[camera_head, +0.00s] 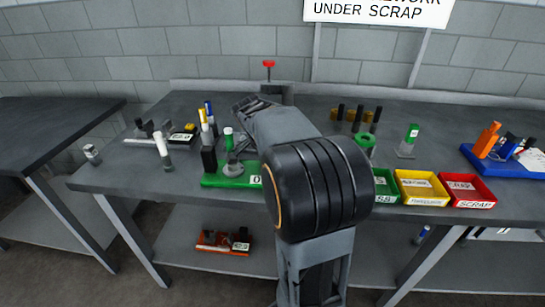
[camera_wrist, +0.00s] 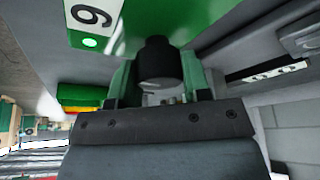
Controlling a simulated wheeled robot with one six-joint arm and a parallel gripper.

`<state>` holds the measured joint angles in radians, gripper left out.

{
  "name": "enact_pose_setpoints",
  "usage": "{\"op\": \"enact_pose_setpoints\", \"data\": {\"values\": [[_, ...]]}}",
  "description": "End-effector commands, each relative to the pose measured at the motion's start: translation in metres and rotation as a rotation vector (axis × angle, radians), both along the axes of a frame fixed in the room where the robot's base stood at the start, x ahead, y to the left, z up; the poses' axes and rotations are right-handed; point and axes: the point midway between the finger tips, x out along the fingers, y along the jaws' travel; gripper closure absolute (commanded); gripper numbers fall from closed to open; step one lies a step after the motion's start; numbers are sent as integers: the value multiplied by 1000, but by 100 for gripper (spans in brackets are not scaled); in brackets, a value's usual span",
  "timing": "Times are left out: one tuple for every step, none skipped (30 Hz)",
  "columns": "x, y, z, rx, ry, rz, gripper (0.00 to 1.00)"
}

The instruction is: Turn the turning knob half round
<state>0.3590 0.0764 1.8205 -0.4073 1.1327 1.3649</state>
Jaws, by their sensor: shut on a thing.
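In the wrist view, a dark round knob (camera_wrist: 158,62) stands between the two sides of my gripper (camera_wrist: 157,92), which is shut on it. It appears to be the turning knob, but its lower part and the exact contact are partly hidden. A green device body (camera_wrist: 205,18) lies right by it, with a white label (camera_wrist: 95,12) that reads like a 6 or 9 turned over, and a lit green lamp (camera_wrist: 90,43). In the head view, my own arm covers the knob and the gripper's tips.
On the workbench (camera_head: 470,140), a green fixture (camera_head: 225,181) with upright tools stands left of my arm. Yellow (camera_head: 424,199) and red (camera_head: 482,203) bins sit at the front right, a blue tray (camera_head: 510,165) farther right. A red-topped post (camera_head: 268,64) rises behind my arm.

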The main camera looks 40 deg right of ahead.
Motion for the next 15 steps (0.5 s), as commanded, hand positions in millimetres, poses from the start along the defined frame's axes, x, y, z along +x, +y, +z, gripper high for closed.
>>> {"op": "enact_pose_setpoints", "data": {"values": [[0, 1, -1, 3, 2, -1, 80], [0, 1, -1, 3, 2, -1, 80], [0, 1, -1, 3, 2, 0, 80], [0, 1, -1, 3, 2, 0, 80], [0, 1, -1, 3, 2, 0, 80], [0, 1, -1, 3, 2, 0, 55], [0, 1, -1, 3, 2, 0, 52], [0, 1, -1, 3, 2, 0, 49], [0, 1, -1, 3, 2, 0, 46], [0, 0, -1, 3, 1, 1, 43], [0, 0, -1, 2, 1, 1, 40], [0, 0, -1, 2, 1, 1, 36], [0, 0, -1, 2, 1, 1, 33], [0, 0, -1, 2, 1, 1, 31], [0, 0, 0, 2, 1, 1, 31]]}}
